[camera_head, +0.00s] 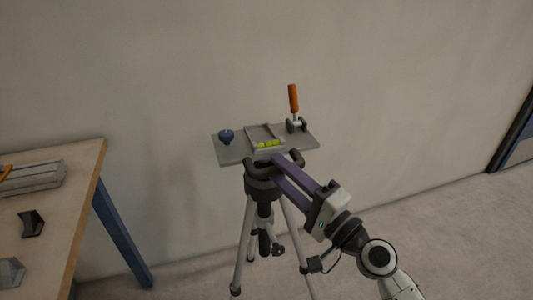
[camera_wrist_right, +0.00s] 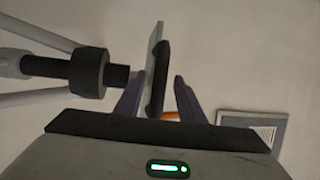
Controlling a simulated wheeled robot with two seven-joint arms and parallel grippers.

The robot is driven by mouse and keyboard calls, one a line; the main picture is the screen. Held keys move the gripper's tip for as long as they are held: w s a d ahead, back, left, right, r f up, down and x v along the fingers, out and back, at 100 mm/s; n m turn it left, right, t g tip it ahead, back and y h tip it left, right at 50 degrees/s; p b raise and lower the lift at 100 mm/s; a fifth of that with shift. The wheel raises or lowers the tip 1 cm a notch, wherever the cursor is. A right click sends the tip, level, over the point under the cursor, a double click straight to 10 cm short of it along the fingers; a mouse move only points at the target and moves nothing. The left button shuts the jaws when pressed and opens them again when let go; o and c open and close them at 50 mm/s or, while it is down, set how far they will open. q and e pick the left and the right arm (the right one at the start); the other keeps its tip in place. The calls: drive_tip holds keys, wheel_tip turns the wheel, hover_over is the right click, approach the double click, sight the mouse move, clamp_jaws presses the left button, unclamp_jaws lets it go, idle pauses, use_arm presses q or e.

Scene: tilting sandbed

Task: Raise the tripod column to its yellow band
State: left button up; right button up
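The tripod (camera_head: 249,232) stands in the middle of the head view, with pale legs and a dark collar (camera_head: 262,185). A tilted grey plate (camera_head: 235,152) sits on top, with a dark curved handle bar (camera_head: 293,160) on its near side. My right gripper (camera_head: 279,166) reaches this bar from the lower right. In the right wrist view, the bar (camera_wrist_right: 158,80) lies between its purple fingers, with narrow gaps visible, so they are open. The collar (camera_wrist_right: 90,72) and short dark column (camera_wrist_right: 118,76) also show there. No yellow band is visible. My left gripper is out of view.
The plate carries a yellow-green level (camera_head: 268,143), a blue knob (camera_head: 226,136) and an orange-handled lever (camera_head: 293,98). A dark crank (camera_head: 279,250) hangs below the collar. A wooden table (camera_head: 60,215) stands at left, a wall behind. Floor at right is clear.

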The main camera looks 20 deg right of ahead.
use_arm(q)
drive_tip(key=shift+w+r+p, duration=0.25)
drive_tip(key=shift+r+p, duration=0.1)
drive_tip(key=shift+p, duration=0.05)
use_arm(e)
drive_tip(key=x, duration=0.5)
drive_tip(key=shift+w, duration=0.15)
